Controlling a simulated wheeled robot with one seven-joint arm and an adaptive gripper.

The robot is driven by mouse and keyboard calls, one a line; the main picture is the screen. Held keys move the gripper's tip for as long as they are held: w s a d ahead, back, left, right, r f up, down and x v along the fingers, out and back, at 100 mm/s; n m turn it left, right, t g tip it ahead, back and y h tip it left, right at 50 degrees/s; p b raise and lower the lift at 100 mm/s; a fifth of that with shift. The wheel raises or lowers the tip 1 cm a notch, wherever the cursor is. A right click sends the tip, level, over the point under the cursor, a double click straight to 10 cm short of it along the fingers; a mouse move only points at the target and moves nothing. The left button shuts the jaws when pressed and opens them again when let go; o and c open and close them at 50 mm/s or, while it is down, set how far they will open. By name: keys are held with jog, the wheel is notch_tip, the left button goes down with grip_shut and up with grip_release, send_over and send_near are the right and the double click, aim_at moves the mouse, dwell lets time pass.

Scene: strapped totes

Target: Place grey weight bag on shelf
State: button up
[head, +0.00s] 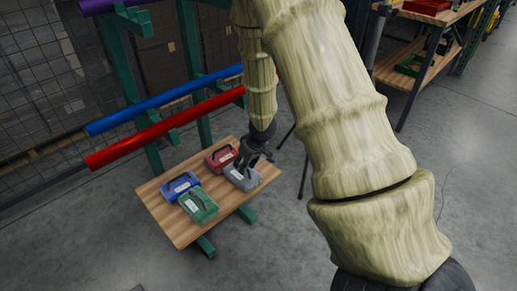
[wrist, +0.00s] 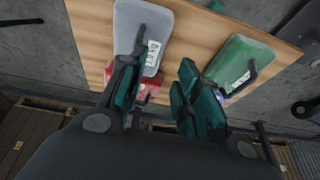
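The grey weight bag (head: 243,178) lies flat on a low wooden board (head: 160,222), at its right side. It also shows at the top of the wrist view (wrist: 150,14), with a white label and a dark handle. My gripper (head: 253,152) is just above the grey bag in the head view. In the wrist view its two green-padded fingers (wrist: 160,80) are apart, with no bag held between them. The left finger overlaps the lower edge of the grey bag in the picture; contact cannot be told. I cannot tell which surface is the task's shelf.
A red bag (head: 220,156), a blue bag (head: 180,186) and a green bag (head: 198,206) share the board. Blue (head: 165,99) and red (head: 165,128) tubes lie across the green rack behind. A wooden shelf unit (head: 420,80) stands at back right. Open floor lies in front.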

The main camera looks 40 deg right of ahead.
jog(key=s+a+f+m+g, duration=0.1)
jog(key=s+a+f+g, duration=0.1)
jog(key=s+a+f, duration=1.25)
jog(key=s+a+f+g, duration=0.1)
jog(key=s+a+f, duration=0.1)
jog(key=s, duration=0.7)
jog(key=s+a+f+g, duration=0.1)
jog(key=s+a+f, duration=0.2)
jog(key=s, duration=0.6)
jog(key=shift+s+f+h, duration=0.4)
jog(key=shift+f, duration=0.35)
